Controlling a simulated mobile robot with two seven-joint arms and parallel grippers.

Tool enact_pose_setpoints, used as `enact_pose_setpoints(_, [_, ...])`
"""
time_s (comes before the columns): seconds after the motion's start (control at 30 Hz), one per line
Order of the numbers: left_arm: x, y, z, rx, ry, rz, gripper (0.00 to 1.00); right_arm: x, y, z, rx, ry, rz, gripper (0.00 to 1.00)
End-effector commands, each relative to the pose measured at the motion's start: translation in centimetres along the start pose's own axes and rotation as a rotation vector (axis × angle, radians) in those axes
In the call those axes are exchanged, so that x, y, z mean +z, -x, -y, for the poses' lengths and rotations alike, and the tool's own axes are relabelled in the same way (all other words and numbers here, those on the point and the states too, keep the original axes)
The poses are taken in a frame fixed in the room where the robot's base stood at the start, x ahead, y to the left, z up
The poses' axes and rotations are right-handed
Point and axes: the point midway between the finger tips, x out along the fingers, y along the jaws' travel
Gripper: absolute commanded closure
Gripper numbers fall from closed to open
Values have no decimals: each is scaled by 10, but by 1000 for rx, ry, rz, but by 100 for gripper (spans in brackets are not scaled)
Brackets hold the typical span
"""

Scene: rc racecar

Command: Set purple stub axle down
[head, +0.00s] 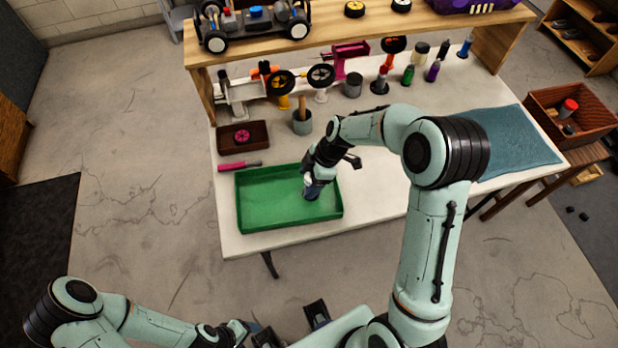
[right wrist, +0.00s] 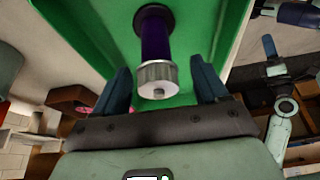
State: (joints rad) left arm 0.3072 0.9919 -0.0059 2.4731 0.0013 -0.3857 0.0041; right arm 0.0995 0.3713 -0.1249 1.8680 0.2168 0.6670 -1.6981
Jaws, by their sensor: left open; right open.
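The purple stub axle (right wrist: 156,42) is in the right wrist view, with a dark flange at its far end and a silver round cap at its near end. The flange is against the green tray (head: 262,216), whose floor also fills the background in the right wrist view (right wrist: 215,25). My right gripper (head: 311,194) is at the tray's right half, pointing down. Its fingers stand apart on either side of the axle's silver end, with visible gaps. In the head view the gripper mostly hides the axle. My left gripper (head: 291,325) is open and empty, low in the picture, away from the table.
A pink-handled tool (head: 239,165) and a brown box (head: 243,136) lie behind the tray. A blue mat (head: 510,143) covers the right end. The white table right of the tray is clear.

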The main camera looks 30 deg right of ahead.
Motion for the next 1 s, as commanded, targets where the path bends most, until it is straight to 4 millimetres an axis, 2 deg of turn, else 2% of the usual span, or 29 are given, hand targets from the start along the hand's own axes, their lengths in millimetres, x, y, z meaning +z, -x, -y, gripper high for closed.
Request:
enact_pose_setpoints(0.4, [-1,3,-1,1,-1,-2,33,-1,85,-2,6,1,-1,27])
enact_pose_setpoints(0.53, [-1,4,-2,1,-1,-2,33,-1,106,-1,4,0,-1,27])
enact_pose_setpoints(0.7, [-1,4,-2,1,-1,-2,33,-1,119,-1,2,0,0,27])
enact_pose_setpoints(1.0, [-1,4,-2,1,-1,-2,33,-1,121,0,1,0,0,27])
